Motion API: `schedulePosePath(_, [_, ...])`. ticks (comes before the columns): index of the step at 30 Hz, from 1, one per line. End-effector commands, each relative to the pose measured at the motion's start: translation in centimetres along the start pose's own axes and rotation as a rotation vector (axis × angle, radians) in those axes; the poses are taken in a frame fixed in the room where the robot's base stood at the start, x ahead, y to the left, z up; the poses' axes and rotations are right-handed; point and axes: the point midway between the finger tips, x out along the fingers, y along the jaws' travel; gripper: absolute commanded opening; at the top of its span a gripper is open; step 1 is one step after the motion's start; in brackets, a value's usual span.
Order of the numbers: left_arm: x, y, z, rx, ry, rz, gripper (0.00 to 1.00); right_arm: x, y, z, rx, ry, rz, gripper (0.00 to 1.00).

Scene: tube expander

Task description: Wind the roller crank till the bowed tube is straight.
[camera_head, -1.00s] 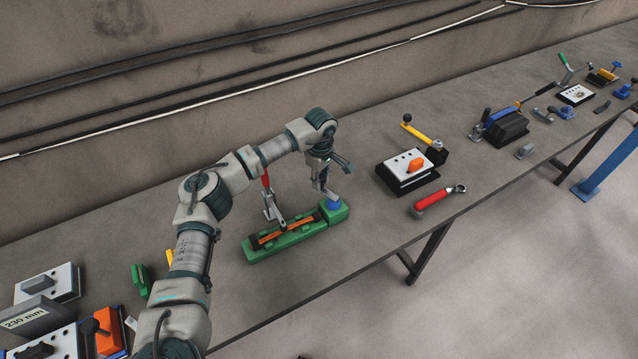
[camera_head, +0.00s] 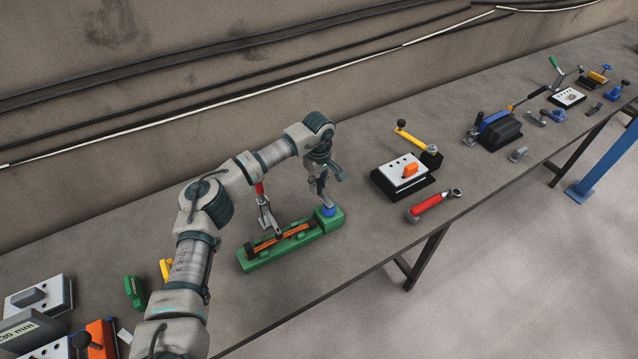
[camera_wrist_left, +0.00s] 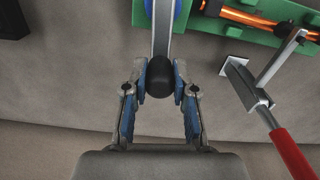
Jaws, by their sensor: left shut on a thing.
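The green roller bench (camera_head: 262,257) lies on the table, and the orange tube (camera_head: 285,239) lies along its top. The tube also shows in the left wrist view (camera_wrist_left: 262,17), only in part, so its bow is hard to judge. The crank has a blue hub (camera_head: 328,211) at the bench's right end and a grey arm (camera_wrist_left: 162,30) ending in a black knob (camera_wrist_left: 160,77). My left gripper (camera_wrist_left: 160,84) is shut on the black knob, its fingers on both sides of it. In the head view my left gripper (camera_head: 322,190) is above the hub. My right gripper is out of view.
A red-handled clamp (camera_head: 264,208) stands close behind the bench, also seen in the left wrist view (camera_wrist_left: 290,150). A white-topped box with an orange switch (camera_head: 404,172) and a red-handled wrench (camera_head: 430,204) lie to the right. Bare table lies in front of the bench.

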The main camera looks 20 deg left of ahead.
Motion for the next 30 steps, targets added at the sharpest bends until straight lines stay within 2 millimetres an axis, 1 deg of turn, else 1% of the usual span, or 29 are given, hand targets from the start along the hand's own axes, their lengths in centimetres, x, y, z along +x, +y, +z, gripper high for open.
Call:
schedulePosePath(1, [-0.3, 0.0, -0.3, -0.006, 0.006, 0.006, 0.31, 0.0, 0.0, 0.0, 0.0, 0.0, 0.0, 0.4])
schedulePosePath(2, [-0.3, 0.1, -0.3, -0.006, 0.006, 0.006, 0.39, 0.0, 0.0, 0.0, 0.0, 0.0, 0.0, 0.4])
schedulePosePath(3, [-0.3, 0.0, -0.3, -0.005, 0.005, 0.006, 0.49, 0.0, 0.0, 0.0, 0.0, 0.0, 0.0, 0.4])
schedulePosePath(4, [-0.3, 0.0, -0.2, -0.005, 0.005, 0.006, 0.52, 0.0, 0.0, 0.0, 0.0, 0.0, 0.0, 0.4])
schedulePosePath(12, [-0.2, 0.0, -0.1, -0.003, 0.002, 0.003, 0.52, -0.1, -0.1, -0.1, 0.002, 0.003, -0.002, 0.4])
schedulePosePath(15, [-0.7, 0.0, -0.1, -0.002, 0.002, 0.004, 0.52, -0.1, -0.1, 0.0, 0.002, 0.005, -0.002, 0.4])
schedulePosePath(17, [-1.5, 0.1, -0.1, -0.002, 0.002, 0.005, 0.52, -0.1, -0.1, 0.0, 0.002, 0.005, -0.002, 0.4])
schedulePosePath(19, [-2.8, 0.1, -0.1, -0.002, 0.002, 0.006, 0.52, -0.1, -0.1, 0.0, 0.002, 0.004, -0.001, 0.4])
schedulePosePath(27, [-8.8, 0.1, -0.3, -0.004, 0.002, 0.006, 0.52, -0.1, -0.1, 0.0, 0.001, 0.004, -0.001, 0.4])
schedulePosePath(30, [-10.4, 0.1, -0.3, -0.004, 0.002, 0.005, 0.52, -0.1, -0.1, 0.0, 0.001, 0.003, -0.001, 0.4])
